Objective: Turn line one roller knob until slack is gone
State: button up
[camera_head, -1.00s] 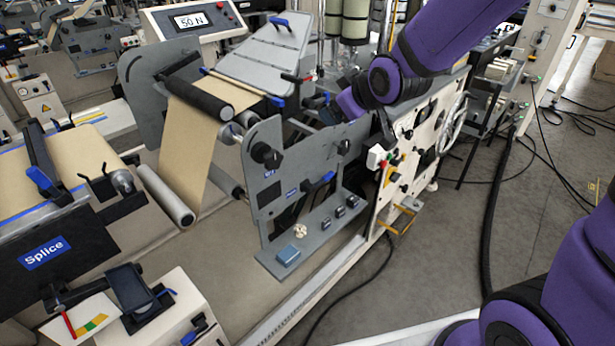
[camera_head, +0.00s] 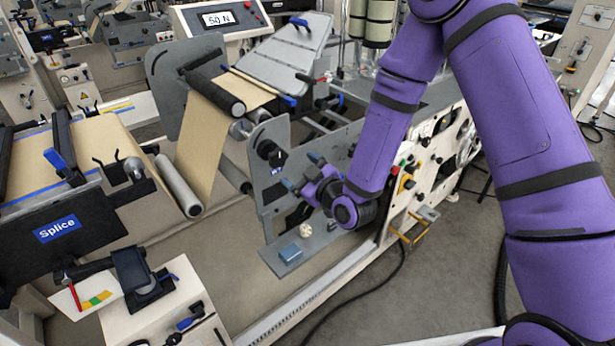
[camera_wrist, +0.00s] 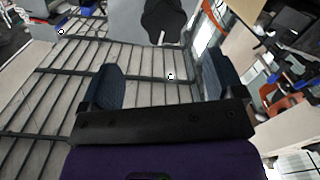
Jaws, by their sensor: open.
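The black roller knob (camera_head: 269,151) sits on the grey side plate (camera_head: 268,192), above a small blue label. It shows in the wrist view as a dark lobed shape (camera_wrist: 165,20) at the top, just beyond the fingers. My gripper (camera_head: 303,172) is open and empty. It is to the right of the knob and slightly lower, apart from it, in front of the plate. In the wrist view my gripper (camera_wrist: 162,82) has its two dark blue pads wide apart. The brown kraft web (camera_head: 203,140) hangs between the black upper roller (camera_head: 216,92) and the grey lower roller (camera_head: 178,186).
A display reading about 50 N (camera_head: 219,19) stands behind. A blue box (camera_head: 290,253) and a small pale item (camera_head: 305,231) lie on the ledge below my gripper. The splice table (camera_head: 80,215) is at left. A yellow handle (camera_head: 405,236) sticks out at right.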

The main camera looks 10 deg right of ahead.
aim_at(280, 160)
jog(key=shift+f+x, duration=0.2)
jog(key=shift+x, duration=2.2)
jog(key=shift+f+x, duration=0.2)
jog(key=shift+x, duration=2.15)
jog(key=shift+s+a, duration=0.15)
jog(key=shift+a, duration=0.05)
